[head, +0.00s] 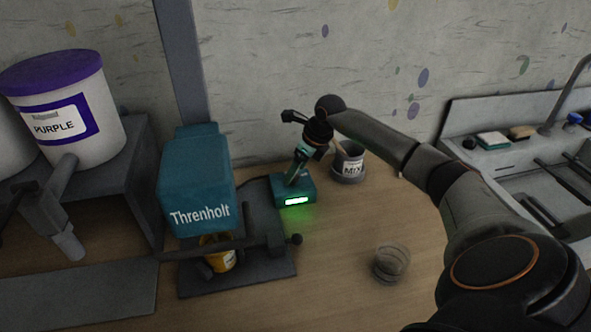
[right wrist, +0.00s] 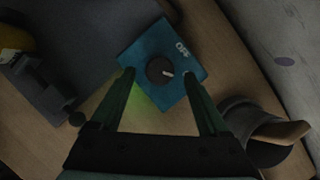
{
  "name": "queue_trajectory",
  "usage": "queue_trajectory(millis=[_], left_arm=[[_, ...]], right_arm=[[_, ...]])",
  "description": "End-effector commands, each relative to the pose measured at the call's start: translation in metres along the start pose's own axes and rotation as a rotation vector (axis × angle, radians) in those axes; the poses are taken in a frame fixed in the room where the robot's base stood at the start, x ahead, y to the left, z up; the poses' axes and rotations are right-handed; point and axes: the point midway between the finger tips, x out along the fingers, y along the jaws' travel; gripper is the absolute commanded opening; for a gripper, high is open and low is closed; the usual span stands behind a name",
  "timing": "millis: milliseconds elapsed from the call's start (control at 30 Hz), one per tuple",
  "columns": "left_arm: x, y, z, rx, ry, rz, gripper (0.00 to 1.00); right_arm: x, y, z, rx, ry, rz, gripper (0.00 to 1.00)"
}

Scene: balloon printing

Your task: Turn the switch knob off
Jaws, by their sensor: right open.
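The switch box is a small teal box (head: 294,190) on the wooden table, with a lit green display on its front. In the right wrist view its top (right wrist: 163,62) shows a round dark knob (right wrist: 161,71) with a white pointer mark, and white lettering beside it. My right gripper (head: 293,178) is above the box. In the right wrist view the open right gripper (right wrist: 158,73) has one finger on each side of the knob, with a gap to it on both sides. The knob is hidden in the head view. My left gripper is not in view.
A teal Threnholt machine (head: 197,190) stands just left of the box, with a bar ending in a dark ball. A MIX cup (head: 349,164) stands close on the right. A glass jar (head: 391,263) sits in front. A PURPLE bucket (head: 65,105) is at left, a sink (head: 545,160) at right.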

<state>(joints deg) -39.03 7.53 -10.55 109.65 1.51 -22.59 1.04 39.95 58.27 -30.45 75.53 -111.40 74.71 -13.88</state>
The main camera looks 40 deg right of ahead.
Motion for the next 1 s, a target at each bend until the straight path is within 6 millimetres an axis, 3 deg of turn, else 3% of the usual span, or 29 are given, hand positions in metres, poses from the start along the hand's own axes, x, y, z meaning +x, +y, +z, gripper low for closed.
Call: queue_trajectory(millis=[167, 433, 1000], left_arm=[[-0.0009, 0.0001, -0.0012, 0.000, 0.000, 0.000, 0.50], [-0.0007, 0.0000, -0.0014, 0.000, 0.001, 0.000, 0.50], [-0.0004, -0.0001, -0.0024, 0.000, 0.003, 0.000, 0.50]], right_arm=[[0.0116, 0.0005, -0.0001, -0.001, 0.000, 0.001, 0.78], [0.0127, 0.0004, -0.0004, -0.001, 0.000, 0.000, 0.78], [0.0122, 0.0003, -0.0003, -0.001, 0.000, 0.000, 0.14]])
